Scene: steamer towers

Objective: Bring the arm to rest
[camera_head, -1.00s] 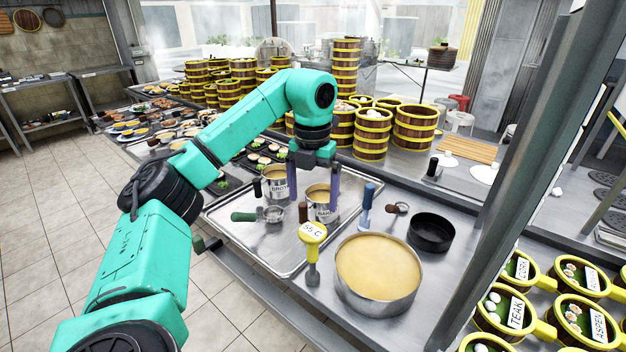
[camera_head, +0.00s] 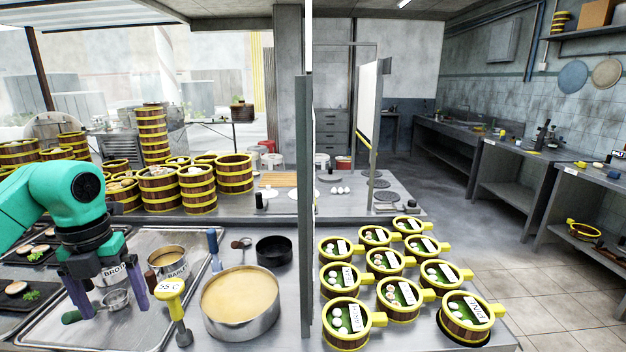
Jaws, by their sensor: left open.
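My left gripper (camera_head: 106,300) hangs at the lower left in the head view, pointing down over the metal tray (camera_head: 215,243). Its two purple-grey fingers are apart. A small strainer-like ladle (camera_head: 116,299) shows between or behind the fingers; I cannot tell whether they touch it. The can labelled as broth (camera_head: 110,273) is partly hidden behind the gripper. The can labelled barley (camera_head: 168,262) stands just right of it. My right gripper is not in view.
A black ring-like pan (camera_head: 273,250) lies behind. Several steamer baskets (camera_head: 344,323) with handles fill the right counter. A grey post (camera_head: 304,210) divides the counter. Steamer towers (camera_head: 152,135) stand behind.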

